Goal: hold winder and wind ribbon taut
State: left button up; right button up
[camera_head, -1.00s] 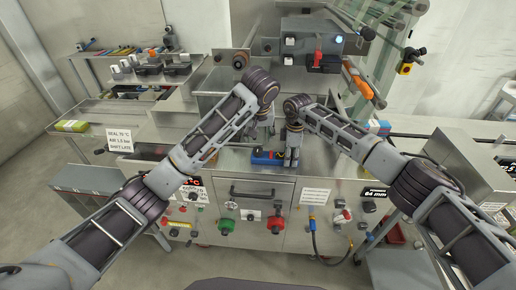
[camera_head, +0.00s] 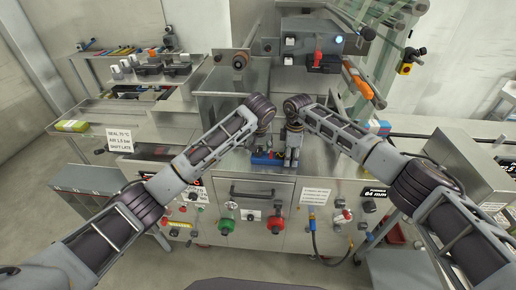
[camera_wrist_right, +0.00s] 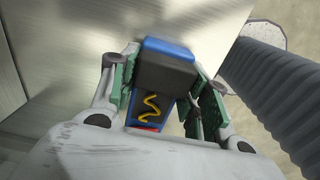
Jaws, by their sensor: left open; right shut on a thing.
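A blue block with a dark part (camera_head: 266,158), seemingly the winder, lies on the steel worktop at the front edge. In the right wrist view the blue and black winder (camera_wrist_right: 164,66) sits between green-padded fingers and bears a yellow squiggle; I cannot tell whether that is ribbon or a marking. My right gripper (camera_head: 292,160) points down at its right end and is shut on it; it also shows in the right wrist view (camera_wrist_right: 162,92). My left gripper (camera_head: 261,146) is open, pointing down close above the winder's left part. No ribbon is clearly visible.
The steel machine front has a drawer handle (camera_head: 252,192), a green knob (camera_head: 227,226) and a red knob (camera_head: 275,224). A control box (camera_head: 312,45) stands behind the worktop. A shelf of parts (camera_head: 150,68) is at the left, and a grey box (camera_head: 465,165) at the right.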

pick_arm(q)
jog(key=shift+x, duration=1.35)
jog(key=c, duration=1)
